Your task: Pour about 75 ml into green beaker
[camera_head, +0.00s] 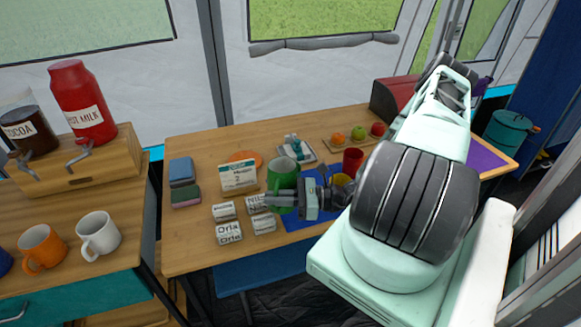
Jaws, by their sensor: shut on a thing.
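A green vessel (284,172) with an open top shows at the middle of the table, by the left edge of a blue mat (296,222). It looks upright and wider than the cups nearby. My gripper (280,200) reaches in from the right, its dark fingers across the vessel's lower body. It appears shut on this vessel; the fingers hide part of it. I cannot tell if it is lifted, if it is the beaker, or what is inside. A red cup (352,160) and a yellow cup (340,186) stand to the right, the yellow one partly hidden by my arm.
Several small labelled boxes (229,232) lie left of and in front of my gripper. A larger labelled box (238,176) and sponges (182,171) stand further left. A fruit board (340,143) is behind. Mugs (98,235) and a red milk dispenser (79,100) are at the left.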

